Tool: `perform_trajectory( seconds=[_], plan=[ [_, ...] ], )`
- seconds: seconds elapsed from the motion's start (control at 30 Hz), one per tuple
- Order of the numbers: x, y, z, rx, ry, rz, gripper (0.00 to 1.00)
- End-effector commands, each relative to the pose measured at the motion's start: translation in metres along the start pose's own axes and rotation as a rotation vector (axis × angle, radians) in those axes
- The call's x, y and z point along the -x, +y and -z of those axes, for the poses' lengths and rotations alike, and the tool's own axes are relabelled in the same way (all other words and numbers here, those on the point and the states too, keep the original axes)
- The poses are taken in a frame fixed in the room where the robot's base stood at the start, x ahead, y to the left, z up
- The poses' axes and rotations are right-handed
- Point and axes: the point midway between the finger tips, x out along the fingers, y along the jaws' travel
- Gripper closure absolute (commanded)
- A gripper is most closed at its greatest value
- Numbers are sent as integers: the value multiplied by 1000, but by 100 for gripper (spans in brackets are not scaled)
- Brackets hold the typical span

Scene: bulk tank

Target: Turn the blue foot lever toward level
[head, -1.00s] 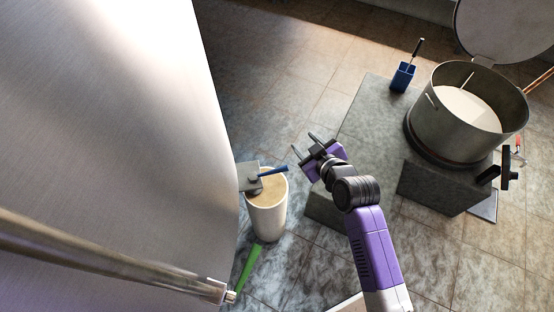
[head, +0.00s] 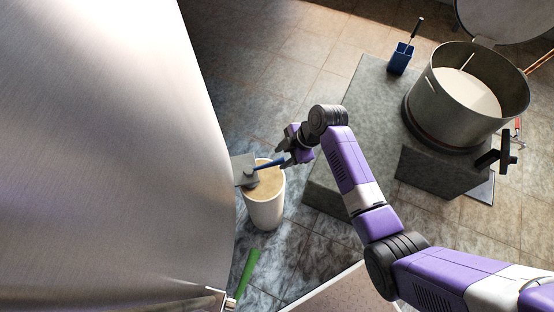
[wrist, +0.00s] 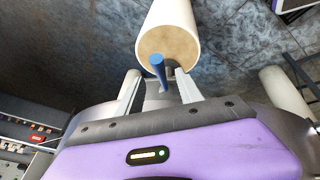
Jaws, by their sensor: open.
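The blue foot lever (head: 268,163) sticks out to the right from a grey fitting (head: 246,170) at the big steel tank's side, above a cream bucket (head: 265,207). My gripper (head: 284,161) is at the lever's right end in the head view. In the wrist view the lever (wrist: 158,68) points toward me, its end between the two open fingers (wrist: 156,88). I cannot tell whether either finger touches it. The bucket (wrist: 168,28) shows behind the lever.
The steel tank (head: 110,140) fills the left side. A green handle (head: 243,273) is below the bucket. A stone block (head: 352,130) on the right bears a blue holder (head: 401,58) and a large pot (head: 466,95) of white liquid.

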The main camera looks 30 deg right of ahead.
Motion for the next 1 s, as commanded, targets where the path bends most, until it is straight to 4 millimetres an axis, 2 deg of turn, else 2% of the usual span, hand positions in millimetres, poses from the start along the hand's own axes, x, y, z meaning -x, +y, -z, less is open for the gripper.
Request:
perform_trajectory(
  seconds=[0.1,0.3,0.67,0.77,0.9,1.0],
  plan=[
    [-20,0,0,0,-1,2,57],
    [-41,0,0,-1,0,0,57],
    [-47,0,0,-1,0,-2,57],
    [-47,0,0,-2,0,-2,72],
    [-47,0,0,-2,0,-2,100],
    [-47,0,0,-2,0,-2,100]
  ],
)
